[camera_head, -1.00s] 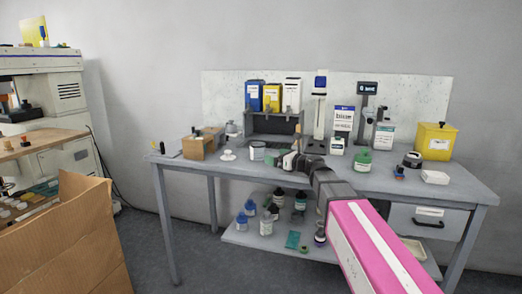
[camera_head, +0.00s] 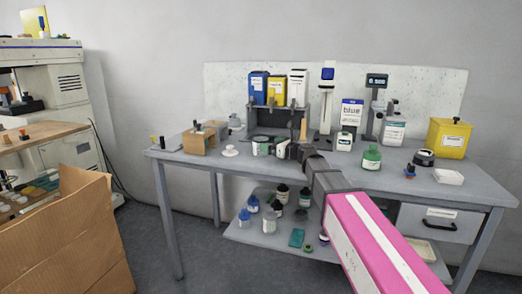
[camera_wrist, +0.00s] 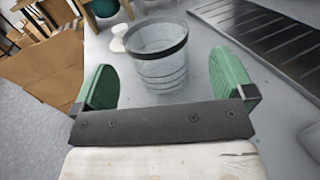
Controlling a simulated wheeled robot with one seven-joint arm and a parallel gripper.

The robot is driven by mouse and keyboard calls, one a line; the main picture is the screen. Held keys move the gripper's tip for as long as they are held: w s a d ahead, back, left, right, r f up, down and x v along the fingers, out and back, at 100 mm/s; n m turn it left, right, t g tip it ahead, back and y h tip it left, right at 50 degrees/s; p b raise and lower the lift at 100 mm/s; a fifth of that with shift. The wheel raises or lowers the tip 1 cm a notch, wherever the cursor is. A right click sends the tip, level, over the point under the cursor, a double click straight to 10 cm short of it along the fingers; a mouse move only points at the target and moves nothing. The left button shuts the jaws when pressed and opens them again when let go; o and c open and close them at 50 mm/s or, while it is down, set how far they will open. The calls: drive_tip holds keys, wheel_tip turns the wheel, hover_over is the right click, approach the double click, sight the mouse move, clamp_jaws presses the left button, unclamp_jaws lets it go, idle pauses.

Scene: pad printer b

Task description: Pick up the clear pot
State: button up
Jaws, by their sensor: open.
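The clear pot (camera_wrist: 160,62) is a see-through, ribbed cup with a dark band at its rim. It stands upright on the grey bench (camera_head: 205,167), where the head view shows it small (camera_head: 261,148). My gripper (camera_wrist: 163,72) is open, with one green finger pad on each side of the pot in the wrist view. Gaps show between the pot and both pads. In the head view my gripper (camera_head: 284,149) is just right of the pot, partly hidden by my wrist.
A white knobbed piece (camera_head: 230,151) and a cardboard box (camera_head: 198,143) are left of the pot. A dark ribbed plate (camera_wrist: 265,35) lies right of it. A green-capped bottle (camera_head: 371,158) and a yellow box (camera_head: 450,138) stand farther right.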

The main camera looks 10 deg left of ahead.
drive_tip(key=x, duration=0.5)
drive_tip(key=shift+s+a, duration=0.1)
drive_tip(key=shift+s, duration=0.1)
drive_tip(key=c, duration=1)
drive_tip(key=shift+c, duration=0.2)
